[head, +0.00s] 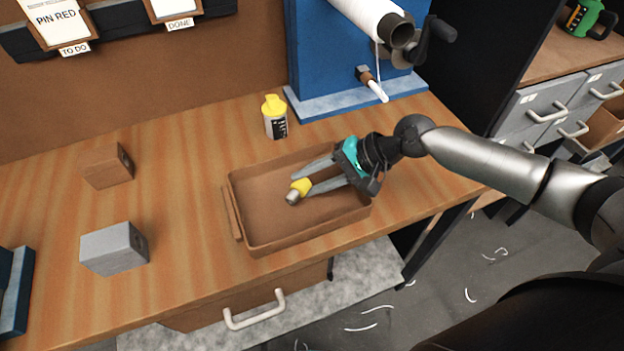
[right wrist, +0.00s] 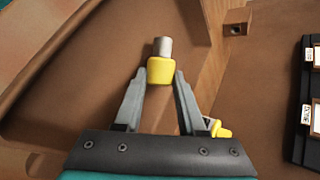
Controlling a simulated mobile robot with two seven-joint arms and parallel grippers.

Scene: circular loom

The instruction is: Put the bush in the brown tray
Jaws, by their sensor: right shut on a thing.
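The bush (head: 293,197), a small piece with a grey metal cylinder end and a yellow collar, is between the fingertips of my right gripper (head: 303,184). The right gripper is shut on it by the yellow part, and the grey end points away from the fingers. In the right wrist view the bush (right wrist: 160,68) shows between the two grey fingers (right wrist: 159,80). The brown tray (head: 260,243) is a shallow open box on the bench. The gripper and bush are over the tray's inside; whether the bush touches the floor I cannot tell. My left gripper is not in view.
A yellow-capped bottle (head: 274,118) stands just behind the tray. A brown block (head: 108,168) and a grey block (head: 114,248) stand to the left. A blue machine with a white roll (head: 365,17) and crank stands behind. Bare bench lies left of the tray.

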